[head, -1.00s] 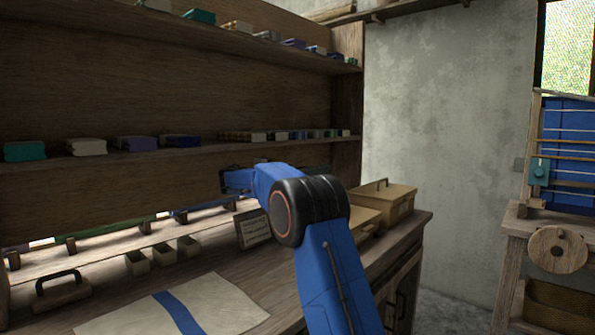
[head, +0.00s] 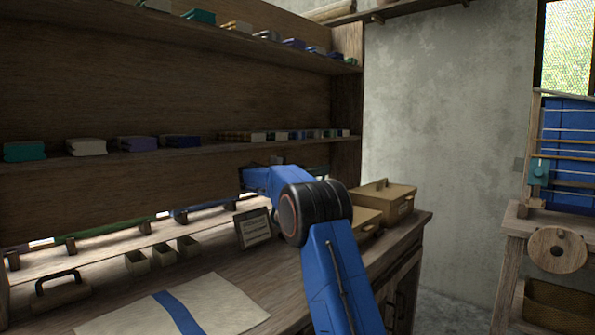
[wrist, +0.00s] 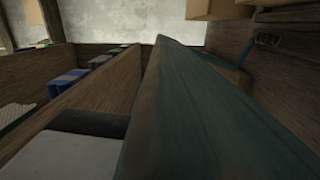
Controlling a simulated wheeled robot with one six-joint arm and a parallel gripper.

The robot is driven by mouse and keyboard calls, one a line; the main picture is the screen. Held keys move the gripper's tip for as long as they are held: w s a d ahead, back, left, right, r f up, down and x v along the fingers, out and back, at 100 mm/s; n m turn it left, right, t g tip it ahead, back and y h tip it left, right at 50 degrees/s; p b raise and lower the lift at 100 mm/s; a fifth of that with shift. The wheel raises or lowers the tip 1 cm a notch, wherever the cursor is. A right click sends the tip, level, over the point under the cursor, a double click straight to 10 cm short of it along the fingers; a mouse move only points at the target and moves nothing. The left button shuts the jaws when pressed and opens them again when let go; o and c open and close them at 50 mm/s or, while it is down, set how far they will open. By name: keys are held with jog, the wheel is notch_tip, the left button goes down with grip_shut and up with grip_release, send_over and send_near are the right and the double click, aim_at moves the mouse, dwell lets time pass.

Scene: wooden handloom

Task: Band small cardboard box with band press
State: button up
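My gripper (head: 250,178) is at the far end of my blue arm, near the back panel below the lower shelf. Its fingers are too small and hidden to make out. In the wrist view a long dark teal piece (wrist: 195,110) fills the middle, very close to the camera. I cannot tell whether it is held. A tan box with a handle on top (head: 385,197) stands at the right end of the counter, with a lower tan box (head: 366,218) in front, partly behind my arm. I cannot pick out the small cardboard box or the band press for sure.
The counter (head: 240,275) holds a pale sheet with a blue stripe (head: 178,310), a black-handled wooden block (head: 60,287), small open bins (head: 163,254) and a framed card (head: 253,228). Shelves (head: 180,156) of folded cloth run above. A loom (head: 565,150) stands at right.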

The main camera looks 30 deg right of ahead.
grip_shut()
jog(key=shift+s+r, duration=0.1)
jog(key=s+d+f+m, duration=0.2)
jog(key=s+m, duration=0.2)
jog(key=s, duration=0.3)
jog(key=s+d+f+m, duration=0.2)
jog(key=s+d+m, duration=0.1)
jog(key=s, duration=0.5)
jog(key=s+d+f+m, duration=0.3)
jog(key=s+m, duration=0.3)
jog(key=s, duration=0.1)
jog(key=shift+s+d, duration=0.1)
jog(key=shift+s, duration=0.05)
jog(key=shift+s+d+f+m, duration=0.15)
jog(key=shift+s+f+m, duration=0.25)
jog(key=shift+f, duration=0.15)
jog(key=shift+s+d+f+m, duration=0.1)
jog(key=shift+s+f+m, duration=0.15)
jog(key=shift+f+m, duration=0.2)
jog(key=shift+f, duration=0.2)
